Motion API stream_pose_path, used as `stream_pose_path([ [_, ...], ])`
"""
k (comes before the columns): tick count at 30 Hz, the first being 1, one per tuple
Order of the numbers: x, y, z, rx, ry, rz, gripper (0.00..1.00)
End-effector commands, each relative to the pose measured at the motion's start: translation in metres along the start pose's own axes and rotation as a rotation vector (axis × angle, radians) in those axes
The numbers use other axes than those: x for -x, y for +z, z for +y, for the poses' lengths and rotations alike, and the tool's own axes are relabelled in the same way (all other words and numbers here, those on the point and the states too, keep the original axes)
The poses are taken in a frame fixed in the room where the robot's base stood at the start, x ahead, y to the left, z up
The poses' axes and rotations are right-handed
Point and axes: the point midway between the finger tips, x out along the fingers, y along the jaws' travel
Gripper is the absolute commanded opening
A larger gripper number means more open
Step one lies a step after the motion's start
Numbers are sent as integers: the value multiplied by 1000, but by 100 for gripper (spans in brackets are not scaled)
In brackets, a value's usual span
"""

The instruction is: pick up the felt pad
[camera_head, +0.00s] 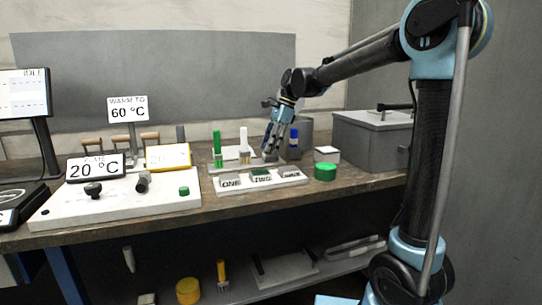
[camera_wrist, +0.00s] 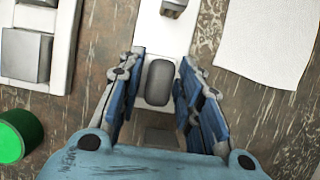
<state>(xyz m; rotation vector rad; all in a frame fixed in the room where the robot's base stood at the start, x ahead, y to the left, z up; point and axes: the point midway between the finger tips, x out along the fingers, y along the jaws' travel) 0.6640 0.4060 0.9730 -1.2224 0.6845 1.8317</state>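A grey, rounded upright piece (camera_wrist: 158,82) stands at the end of a white stand (camera_wrist: 166,35) in the wrist view. It may be the top of the felt pad's handle, but I cannot tell for certain. My gripper (camera_wrist: 162,62) is over it with one finger on each side. The fingers are apart, and gaps show between them and the grey piece. In the head view my gripper (camera_head: 270,148) points down at the right end of the stand (camera_head: 228,163) and hides most of what is there. A green-handled tool (camera_head: 217,145) and a white-handled tool (camera_head: 244,145) stand upright left of it.
A white tray (camera_head: 292,182) with labelled blocks lies in front of the stand. A green round container (camera_head: 325,172), a small white-topped box (camera_head: 327,154), a blue-topped item (camera_head: 294,138) and a grey lidded box (camera_head: 372,140) are to the right. A white sheet (camera_wrist: 265,40) lies nearby.

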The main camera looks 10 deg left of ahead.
Motion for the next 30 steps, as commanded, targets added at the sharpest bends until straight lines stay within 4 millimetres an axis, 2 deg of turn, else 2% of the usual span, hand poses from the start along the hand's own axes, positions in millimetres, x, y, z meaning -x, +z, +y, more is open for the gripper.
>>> stream_pose_path([
  [9,1,0,0,-1,0,0,7],
  [13,8,2,0,-1,-1,0,7],
  [24,66,26,0,-1,0,0,7],
  [30,87,35,0,-1,0,0,7],
])
